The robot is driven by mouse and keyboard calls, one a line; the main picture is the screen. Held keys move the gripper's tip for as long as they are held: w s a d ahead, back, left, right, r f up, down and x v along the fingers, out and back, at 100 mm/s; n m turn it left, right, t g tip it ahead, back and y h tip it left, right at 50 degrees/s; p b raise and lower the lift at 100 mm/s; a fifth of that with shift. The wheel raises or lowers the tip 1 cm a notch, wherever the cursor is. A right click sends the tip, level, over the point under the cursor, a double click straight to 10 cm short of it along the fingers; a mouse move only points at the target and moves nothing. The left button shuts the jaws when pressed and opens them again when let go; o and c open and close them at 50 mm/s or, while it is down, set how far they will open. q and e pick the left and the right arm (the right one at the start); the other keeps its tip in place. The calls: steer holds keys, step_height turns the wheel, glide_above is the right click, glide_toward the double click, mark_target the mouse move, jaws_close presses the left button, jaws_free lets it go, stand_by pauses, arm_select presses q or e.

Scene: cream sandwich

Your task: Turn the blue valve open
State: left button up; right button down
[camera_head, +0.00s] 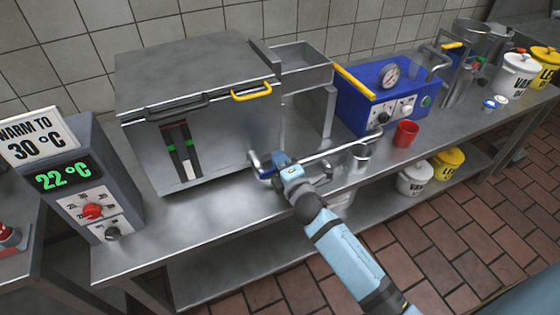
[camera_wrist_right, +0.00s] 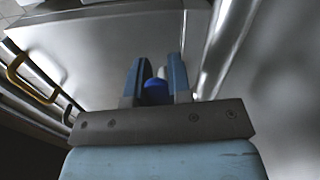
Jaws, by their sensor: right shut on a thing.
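The blue valve (camera_head: 263,173) is at the left end of a metal pipe (camera_head: 340,142), in front of the big steel machine (camera_head: 225,140). My right gripper (camera_head: 275,163) is at the valve. In the right wrist view the valve's rounded blue part (camera_wrist_right: 156,92) shows between the two fingers (camera_wrist_right: 158,85), which are shut on it. The gripper hides part of the valve in the head view. I cannot tell how far the valve is turned. My left gripper is not in view.
A metal cup (camera_head: 360,158) and a red cup (camera_head: 405,134) stand right of the gripper. A blue box with a gauge (camera_head: 383,95) is behind them. A control box reading 22°C (camera_head: 75,180) stands at left. The bench front (camera_head: 215,225) is clear.

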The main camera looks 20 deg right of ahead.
stand_by(0.4)
steer(key=c, duration=1)
jaws_free()
steer(key=shift+c, duration=0.2)
steer(key=s, duration=1.3)
steer(key=shift+s+d, duration=0.25)
steer(key=shift+s, duration=0.15)
